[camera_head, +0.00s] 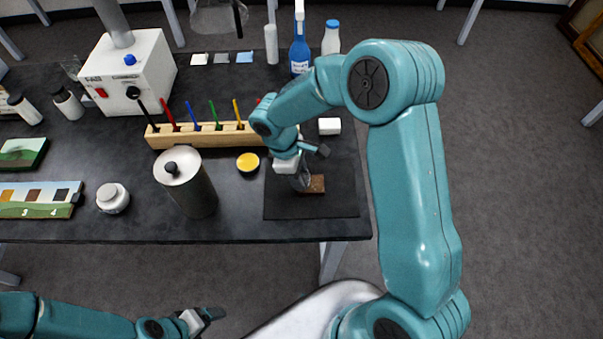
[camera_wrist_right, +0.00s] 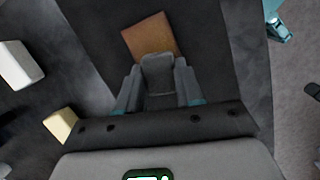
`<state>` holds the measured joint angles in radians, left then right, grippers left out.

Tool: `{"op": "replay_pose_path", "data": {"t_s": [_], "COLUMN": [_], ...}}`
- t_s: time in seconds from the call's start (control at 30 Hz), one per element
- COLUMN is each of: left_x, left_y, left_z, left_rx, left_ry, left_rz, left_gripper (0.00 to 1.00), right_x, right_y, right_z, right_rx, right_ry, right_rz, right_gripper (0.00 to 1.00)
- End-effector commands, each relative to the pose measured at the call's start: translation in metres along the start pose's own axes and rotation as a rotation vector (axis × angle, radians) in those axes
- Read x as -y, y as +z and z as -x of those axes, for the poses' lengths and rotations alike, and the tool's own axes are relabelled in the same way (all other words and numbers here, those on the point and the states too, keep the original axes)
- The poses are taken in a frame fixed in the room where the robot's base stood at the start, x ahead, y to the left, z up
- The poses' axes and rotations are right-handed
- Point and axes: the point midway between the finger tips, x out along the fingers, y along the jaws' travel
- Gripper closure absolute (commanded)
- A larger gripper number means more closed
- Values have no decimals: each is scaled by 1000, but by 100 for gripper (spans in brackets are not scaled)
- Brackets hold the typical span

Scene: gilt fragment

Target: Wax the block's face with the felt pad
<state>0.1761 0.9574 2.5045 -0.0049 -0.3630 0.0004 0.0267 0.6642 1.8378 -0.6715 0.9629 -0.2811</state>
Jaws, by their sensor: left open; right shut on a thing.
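A small brown block (camera_head: 314,185) lies on a dark mat (camera_head: 283,206) near the table's front right corner. Its brown face also shows at the top of the right wrist view (camera_wrist_right: 150,37). My right gripper (camera_head: 303,181) is low over the mat at the block's left side. It is shut on a grey pad (camera_wrist_right: 158,74), whose end lies close against the near edge of the block in the wrist view; I cannot tell if they touch. My left gripper (camera_head: 210,317) is open and empty, off the table's front edge.
A round yellow tin (camera_head: 248,162), a metal canister (camera_head: 187,182) and a wooden rack (camera_head: 203,134) of coloured tools stand left of the mat. A white block (camera_head: 329,126) sits behind it. Bottles (camera_head: 300,52) stand at the back. The mat's front is clear.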

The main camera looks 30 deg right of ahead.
Motion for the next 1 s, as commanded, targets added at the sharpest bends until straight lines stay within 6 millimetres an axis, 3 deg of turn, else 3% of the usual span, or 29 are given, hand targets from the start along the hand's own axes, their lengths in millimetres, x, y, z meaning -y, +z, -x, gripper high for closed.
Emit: {"op": "replay_pose_path", "data": {"t_s": [0.17, 0.3, 1.0], "left_x": [0, -3, -16], "left_y": [0, 0, 1], "left_z": [-1, 8, 45], "left_rx": [0, 0, 0], "left_ry": [0, 0, 0], "left_rz": [0, 0, 0], "left_gripper": [17, 17, 17], "right_x": [2, 2, 8], "right_y": [-2, 4, 15], "right_z": [-1, 20, 75], "right_rx": [1, -2, 0], "right_ry": [-1, 2, -2], "right_rz": [-2, -3, -6], "right_gripper": [88, 88, 88]}}
